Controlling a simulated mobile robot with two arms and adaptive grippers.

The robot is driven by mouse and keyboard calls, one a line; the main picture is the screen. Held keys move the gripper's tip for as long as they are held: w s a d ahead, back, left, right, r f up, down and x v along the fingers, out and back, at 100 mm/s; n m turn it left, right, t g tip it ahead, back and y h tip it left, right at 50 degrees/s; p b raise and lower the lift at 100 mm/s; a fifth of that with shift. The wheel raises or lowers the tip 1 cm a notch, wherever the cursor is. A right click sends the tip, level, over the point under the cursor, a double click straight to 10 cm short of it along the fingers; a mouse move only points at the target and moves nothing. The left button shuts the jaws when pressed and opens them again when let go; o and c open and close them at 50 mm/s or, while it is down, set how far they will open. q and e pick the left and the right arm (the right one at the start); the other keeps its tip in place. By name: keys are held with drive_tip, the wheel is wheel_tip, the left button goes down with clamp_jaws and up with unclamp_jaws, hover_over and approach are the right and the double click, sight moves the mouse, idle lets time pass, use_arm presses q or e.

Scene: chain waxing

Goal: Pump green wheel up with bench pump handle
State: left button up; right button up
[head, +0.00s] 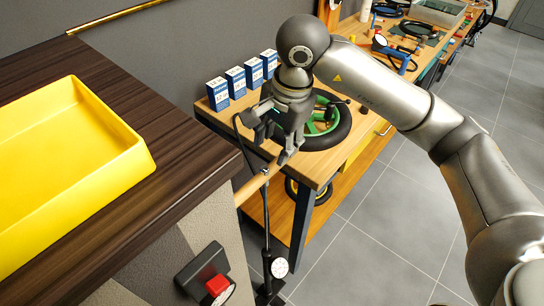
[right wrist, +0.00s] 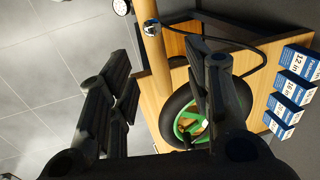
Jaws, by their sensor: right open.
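The green wheel (head: 322,127), with a black tyre and green rim, lies flat on the wooden bench; it also shows in the right wrist view (right wrist: 190,122), partly behind a finger. The pump handle (head: 257,183) is a wooden bar on a thin upright shaft at the bench's near edge. In the right wrist view the handle (right wrist: 155,65) lies between the two fingers, apart from them. My right gripper (head: 273,145) is open and empty, pointing down above the handle's far end. The pump's white gauge (head: 279,267) shows lower down. My left gripper is not in view.
A black hose (head: 242,143) loops beside the handle. Several blue boxes (head: 236,82) stand along the bench's back. A dark counter (head: 172,135) with a yellow tray (head: 140,160) is close on the left. A red-topped part (head: 217,285) juts from its side. Open floor lies right.

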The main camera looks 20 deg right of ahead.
sight(273, 165)
drive_tip(key=f, duration=0.1)
drive_tip(key=f+p, duration=0.1)
drive_tip(key=f, duration=0.2)
drive_tip(key=shift+s+f, duration=0.1)
drive_tip(key=shift+s, duration=0.25)
drive_tip(key=f, duration=0.2)
drive_tip(key=w+f+p, duration=0.1)
drive_tip(key=shift+a, duration=0.25)
drive_tip(key=shift+w+a+f+p, duration=0.1)
drive_tip(key=shift+w+f+p, duration=0.05)
drive_tip(key=shift+f, duration=0.3)
drive_tip(key=shift+w+f+p, duration=0.1)
drive_tip(key=shift+f+p, duration=0.05)
drive_tip(key=shift+f, duration=0.5)
drive_tip(key=shift+c, duration=0.9)
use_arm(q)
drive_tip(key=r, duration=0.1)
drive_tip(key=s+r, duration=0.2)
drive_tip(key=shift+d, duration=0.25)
use_arm(e)
clamp_jaws()
